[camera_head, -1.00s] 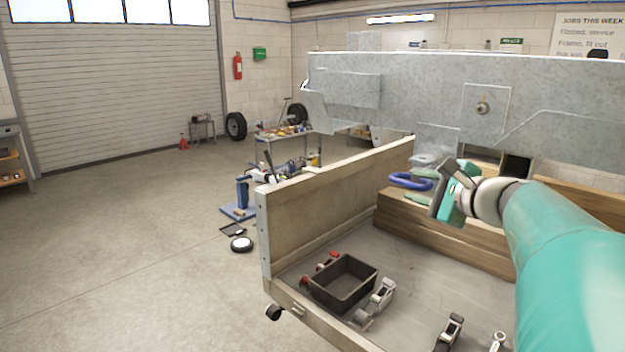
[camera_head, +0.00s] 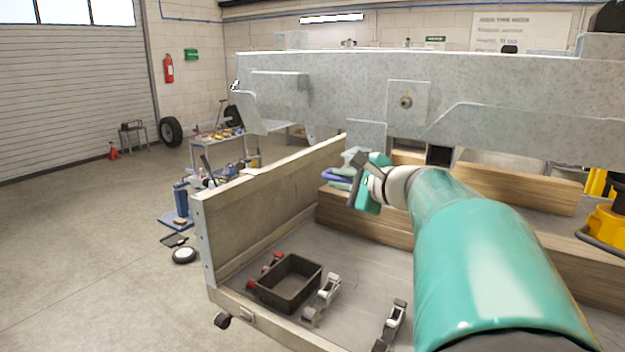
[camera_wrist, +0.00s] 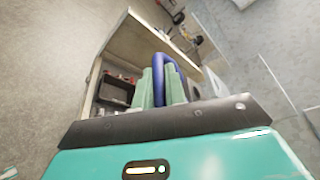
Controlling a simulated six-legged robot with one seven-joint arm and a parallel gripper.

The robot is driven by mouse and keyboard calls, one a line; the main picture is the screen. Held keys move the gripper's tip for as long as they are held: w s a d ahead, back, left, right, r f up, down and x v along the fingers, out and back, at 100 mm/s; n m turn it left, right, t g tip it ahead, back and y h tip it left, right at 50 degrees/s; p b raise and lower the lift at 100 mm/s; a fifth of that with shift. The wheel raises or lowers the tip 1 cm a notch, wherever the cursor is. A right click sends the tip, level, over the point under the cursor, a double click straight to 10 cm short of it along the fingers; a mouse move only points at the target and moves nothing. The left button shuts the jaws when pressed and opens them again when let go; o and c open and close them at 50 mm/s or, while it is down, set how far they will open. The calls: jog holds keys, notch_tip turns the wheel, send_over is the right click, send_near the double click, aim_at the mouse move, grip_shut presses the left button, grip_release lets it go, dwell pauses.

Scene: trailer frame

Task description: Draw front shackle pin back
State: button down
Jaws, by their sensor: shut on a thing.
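My gripper (camera_wrist: 161,87) has pale green fingers shut on a blue loop (camera_wrist: 161,66). The blue loop is a rounded bar that rises between the fingers and curves to the right in the wrist view. In the head view the blue loop (camera_head: 336,176) shows just left of my gripper's teal body, beside the grey steel frame rail. My gripper's fingertips are mostly hidden there. I cannot tell whether the loop is part of the shackle pin. No separate front shackle pin can be made out.
A grey frame rail (camera_head: 330,90) spans the back. Below it is a wooden-sided tray (camera_head: 270,205) with timber blocks (camera_head: 370,222), a black bin (camera_head: 289,283) and metal clamps. A yellow stand (camera_head: 606,225) is at the right. Open floor lies to the left.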

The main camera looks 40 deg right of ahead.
jog(key=a, duration=0.1)
jog(key=s+a, duration=0.1)
jog(key=a, duration=0.3)
jog(key=shift+s, duration=0.4)
jog(key=c, duration=1.5)
grip_release()
jog(key=shift+o, duration=0.2)
jog(key=shift+s, duration=0.15)
